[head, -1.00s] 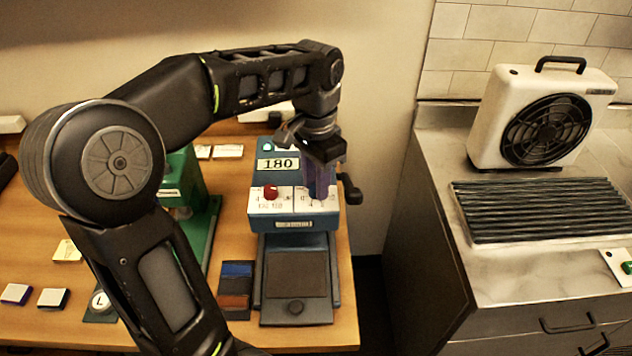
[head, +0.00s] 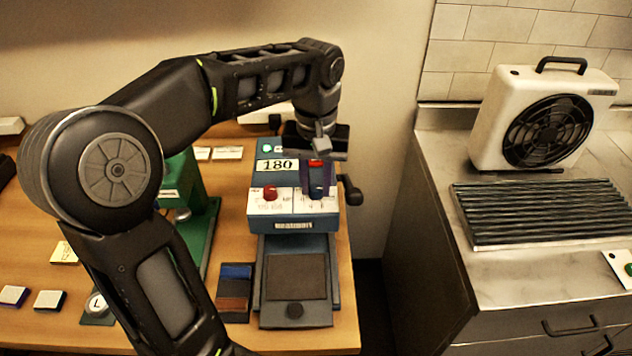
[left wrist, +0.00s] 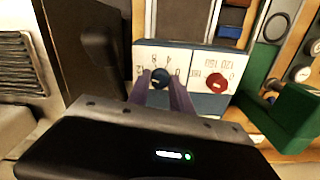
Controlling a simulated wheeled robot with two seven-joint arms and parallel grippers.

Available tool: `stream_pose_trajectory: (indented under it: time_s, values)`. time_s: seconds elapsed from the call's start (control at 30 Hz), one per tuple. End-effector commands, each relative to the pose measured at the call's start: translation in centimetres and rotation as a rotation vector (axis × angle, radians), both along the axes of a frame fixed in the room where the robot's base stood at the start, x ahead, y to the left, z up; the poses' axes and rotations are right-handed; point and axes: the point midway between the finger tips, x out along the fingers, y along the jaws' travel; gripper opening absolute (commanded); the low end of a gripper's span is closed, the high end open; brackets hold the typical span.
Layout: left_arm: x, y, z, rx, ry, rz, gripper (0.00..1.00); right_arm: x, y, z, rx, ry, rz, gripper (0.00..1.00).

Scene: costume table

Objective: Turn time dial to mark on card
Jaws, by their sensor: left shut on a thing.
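The blue press (head: 290,226) stands on the wooden table with a white front panel and a "180" plate (head: 277,165). In the left wrist view the time dial (left wrist: 160,78) is a dark blue knob beside a number scale. The red dial (left wrist: 216,83) sits next to it and also shows in the head view (head: 270,192). My left gripper (head: 318,190) points down at the panel. Its purple fingers (left wrist: 162,90) are shut on the blue knob, one on each side. The knob's exact pointer setting is too small to read. My right gripper is not in view.
A green press (head: 188,190) stands left of the blue one, partly behind my left arm. A side crank (head: 352,192) sticks out on the right. A fan heater (head: 545,115) stands on the right counter.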

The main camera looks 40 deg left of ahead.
Motion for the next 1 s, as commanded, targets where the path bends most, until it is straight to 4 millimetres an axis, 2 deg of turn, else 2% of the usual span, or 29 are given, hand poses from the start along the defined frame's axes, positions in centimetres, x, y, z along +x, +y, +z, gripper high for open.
stream_pose_trajectory:
  time_s: [0.53, 0.57, 0.8, 1.0]
  values:
    - [0.07, 0.04, 0.11, 0.001, -0.003, 0.039, 0.00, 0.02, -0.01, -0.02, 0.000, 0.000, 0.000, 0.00]
    - [0.07, 0.04, 0.11, 0.001, -0.004, 0.039, 0.27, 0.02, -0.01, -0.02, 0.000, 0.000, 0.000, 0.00]
    - [0.04, 0.02, 0.06, 0.000, -0.002, 0.038, 0.46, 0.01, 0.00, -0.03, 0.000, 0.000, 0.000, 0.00]
    - [0.02, 0.01, 0.02, 0.001, -0.001, 0.038, 0.48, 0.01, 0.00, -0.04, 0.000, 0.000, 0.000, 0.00]
